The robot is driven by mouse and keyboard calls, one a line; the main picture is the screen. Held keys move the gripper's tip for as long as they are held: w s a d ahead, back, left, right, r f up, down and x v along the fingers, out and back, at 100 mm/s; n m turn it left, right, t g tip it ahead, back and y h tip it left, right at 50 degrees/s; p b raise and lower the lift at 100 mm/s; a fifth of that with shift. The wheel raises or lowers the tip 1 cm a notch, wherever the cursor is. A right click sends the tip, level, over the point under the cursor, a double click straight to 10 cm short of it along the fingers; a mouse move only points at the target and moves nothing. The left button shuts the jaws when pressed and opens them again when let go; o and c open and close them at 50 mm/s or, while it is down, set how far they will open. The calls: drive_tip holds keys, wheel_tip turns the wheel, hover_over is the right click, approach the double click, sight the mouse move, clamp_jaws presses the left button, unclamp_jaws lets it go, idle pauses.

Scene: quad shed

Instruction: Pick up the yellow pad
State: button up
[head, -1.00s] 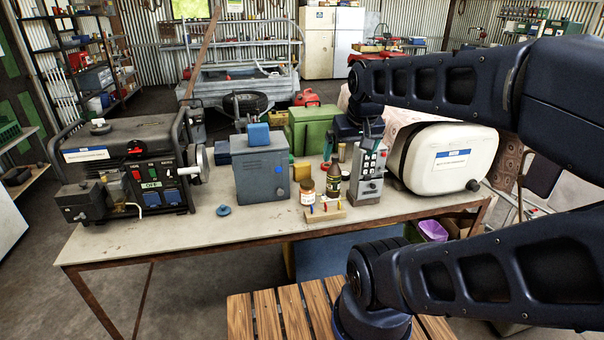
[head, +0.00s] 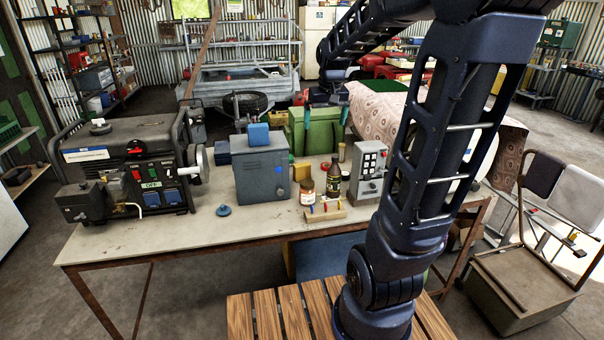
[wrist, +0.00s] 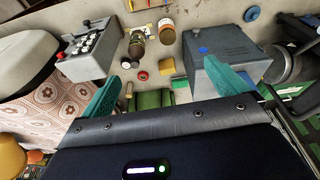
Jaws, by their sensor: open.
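The yellow pad (head: 302,172) is a small yellow block on the table, close by the right side of the grey metal box (head: 262,172). In the wrist view the yellow pad (wrist: 166,67) lies between my two teal fingers in the picture, near the grey box (wrist: 222,60).
A brown jar (head: 306,191), a dark bottle (head: 334,181) and a grey control box (head: 370,168) stand close by. A green box (head: 318,132) stands behind the pad. A generator (head: 128,170) is at the left. The table's front left (head: 150,232) is clear.

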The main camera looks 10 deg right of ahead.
drive_tip(key=w+f+g, duration=0.1)
drive_tip(key=w+f, duration=0.3)
drive_tip(key=w, duration=0.4)
drive_tip(key=w+f, duration=0.5)
drive_tip(key=w, duration=0.3)
drive_tip(key=n+g, duration=0.1)
drive_tip(key=g, duration=0.1)
hover_over(302, 164)
drive_tip(key=f, duration=1)
drive_tip(key=s+f, duration=0.1)
drive_tip(key=f, duration=0.4)
drive_tip(key=shift+d+f, duration=0.1)
drive_tip(key=shift+w+f, duration=0.25)
drive_tip(key=shift+f, duration=0.25)
wheel_tip(302, 164, down, 5)
drive_tip(key=shift+f, duration=0.2)
drive_tip(key=shift+w+f, duration=0.15)
drive_tip(key=shift+f, duration=1.15)
drive_tip(key=shift+w+f, duration=0.15)
drive_tip(key=shift+f, duration=1.15)
drive_tip(key=c, duration=1)
